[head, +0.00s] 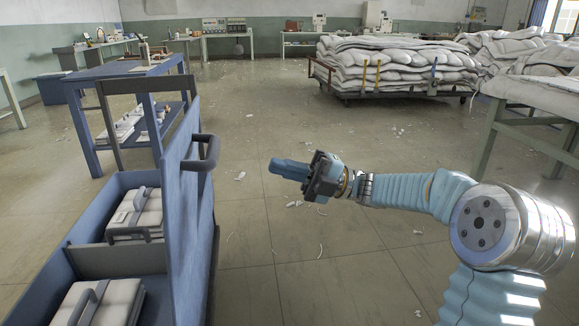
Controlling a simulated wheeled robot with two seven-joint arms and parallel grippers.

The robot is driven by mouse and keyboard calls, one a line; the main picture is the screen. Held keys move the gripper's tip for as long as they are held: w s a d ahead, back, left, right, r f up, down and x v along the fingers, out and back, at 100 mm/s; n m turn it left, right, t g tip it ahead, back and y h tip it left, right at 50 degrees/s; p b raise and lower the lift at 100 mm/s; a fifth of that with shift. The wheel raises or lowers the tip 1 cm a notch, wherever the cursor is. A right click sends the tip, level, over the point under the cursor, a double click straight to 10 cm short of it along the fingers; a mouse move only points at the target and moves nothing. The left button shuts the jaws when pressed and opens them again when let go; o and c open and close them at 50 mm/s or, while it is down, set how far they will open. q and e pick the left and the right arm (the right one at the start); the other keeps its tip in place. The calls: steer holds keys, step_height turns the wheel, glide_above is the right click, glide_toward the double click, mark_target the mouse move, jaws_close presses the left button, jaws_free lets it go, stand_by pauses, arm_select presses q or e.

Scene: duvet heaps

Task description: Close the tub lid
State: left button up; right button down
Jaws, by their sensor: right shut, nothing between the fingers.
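A blue tub (35,272) stands at the lower left, cut off by the picture's edge. A tall blue panel, which looks like the tub lid (187,215), stands upright along the tub's right side. A dark handle (208,152) sticks out near the top of the panel. The tub is open from above and shows white cases inside. My right gripper (276,167) is shut and empty, pointing left in the air, to the right of the panel and apart from it. My left gripper is out of view.
A white case (136,213) and a nearer one (108,303) lie in the tub. A blue bench (125,72) stands behind it. A cart of folded duvets (398,68) is at the back, and a table (540,95) at the right. The middle floor has only small scraps.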

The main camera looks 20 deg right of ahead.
steer(key=p+x, duration=0.1)
steer(key=x, duration=0.8)
steer(key=shift+a, duration=0.2)
steer(key=shift+w, duration=0.1)
steer(key=shift+r, duration=0.1)
